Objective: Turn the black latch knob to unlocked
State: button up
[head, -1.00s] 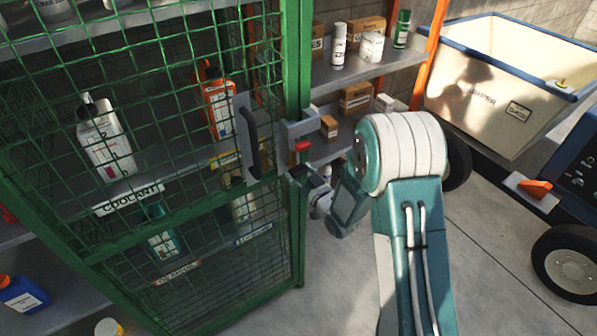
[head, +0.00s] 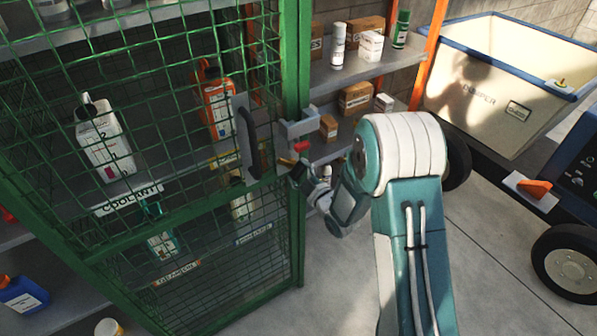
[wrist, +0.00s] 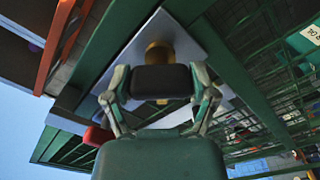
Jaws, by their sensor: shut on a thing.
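The black latch knob (wrist: 160,80) sits on a brass shaft (wrist: 159,52) in the wrist view, in front of a grey plate on the green cage door. My gripper (wrist: 161,92) has one finger on each side of the knob and is shut on it. In the head view my gripper (head: 299,172) is at the door's right edge, below a red piece (head: 302,146) on a grey bracket. The brass part (head: 286,162) shows just left of the gripper. The knob is mostly hidden there, and I cannot read its lock position.
The green mesh door (head: 150,220) with a dark upright handle (head: 248,140) stands left of my gripper. Bottles sit on shelves behind it. An open shelf (head: 345,72) with boxes and cans is behind. A cream cart (head: 480,100) stands at right; the floor between is clear.

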jog(key=n, duration=0.5)
jog(key=shift+n, duration=1.8)
jog(key=shift+s+f, duration=0.1)
jog(key=o, duration=1)
jog(key=shift+a, duration=0.15)
